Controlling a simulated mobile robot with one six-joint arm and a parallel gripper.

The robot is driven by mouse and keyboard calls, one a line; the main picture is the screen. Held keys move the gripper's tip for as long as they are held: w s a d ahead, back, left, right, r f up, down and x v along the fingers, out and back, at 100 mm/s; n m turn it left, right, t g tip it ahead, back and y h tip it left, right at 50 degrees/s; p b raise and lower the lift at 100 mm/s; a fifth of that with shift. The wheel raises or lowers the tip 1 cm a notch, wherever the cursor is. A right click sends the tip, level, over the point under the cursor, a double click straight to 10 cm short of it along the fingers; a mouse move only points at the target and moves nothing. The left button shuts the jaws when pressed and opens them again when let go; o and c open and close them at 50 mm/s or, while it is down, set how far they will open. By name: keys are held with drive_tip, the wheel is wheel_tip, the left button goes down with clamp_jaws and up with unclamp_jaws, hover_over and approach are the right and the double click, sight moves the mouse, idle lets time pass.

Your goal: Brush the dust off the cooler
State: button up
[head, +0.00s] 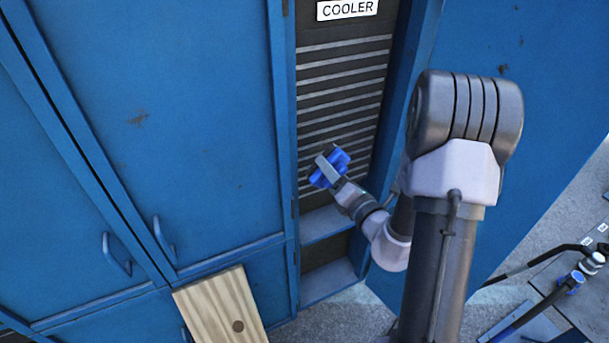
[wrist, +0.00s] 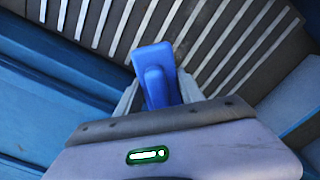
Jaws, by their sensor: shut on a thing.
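The cooler (head: 343,85) is a tall dark panel with pale horizontal slats, set in a recess of the blue cabinet under a white "COOLER" label (head: 347,9). Its slats (wrist: 228,45) fill the upper part of the wrist view. My gripper (head: 329,169) is in front of the lower slats. It is shut on a blue brush (wrist: 155,75), which also shows in the head view (head: 341,159). The brush's bristles are hidden, and I cannot tell whether it touches the slats. No dust is clearly visible on the slats.
Blue cabinet doors (head: 190,120) with handles stand at left. A wooden board (head: 220,310) leans at the bottom. A blue panel (head: 520,60) flanks the recess at right. A ledge (head: 325,222) lies below the slats. Hoses with blue fittings (head: 574,280) lie at lower right.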

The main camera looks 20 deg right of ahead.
sight(344, 126)
drive_tip(key=shift+w+p, duration=0.3)
drive_tip(key=shift+w, duration=0.15)
drive_tip(key=shift+w+a+p, duration=0.1)
drive_tip(key=shift+w+p, duration=0.6)
drive_tip(key=shift+w, duration=1.8)
drive_tip(key=shift+w+p, duration=0.6)
drive_tip(key=shift+w, duration=0.6)
drive_tip(key=shift+d+p, duration=0.35)
drive_tip(key=shift+d, duration=1.45)
drive_tip(key=shift+w+d+r+p, duration=0.1)
drive_tip(key=shift+d+p, duration=0.15)
drive_tip(key=shift+d, duration=0.95)
drive_tip(key=shift+w+d+f+p, duration=0.1)
drive_tip(key=shift+d+p, duration=0.1)
drive_tip(key=shift+d, duration=1.05)
drive_tip(key=shift+w+d+r+p, duration=0.1)
drive_tip(key=shift+d+p, duration=0.15)
drive_tip(key=shift+d, duration=0.95)
drive_tip(key=shift+c, duration=0.5)
drive_tip(key=shift+w+d, duration=0.1)
drive_tip(key=shift+d, duration=1.8)
wheel_tip(344, 126, up, 2)
drive_tip(key=shift+r+p, duration=0.15)
drive_tip(key=shift+p, duration=1)
drive_tip(key=shift+a+f, duration=0.2)
drive_tip(key=shift+a, duration=1.8)
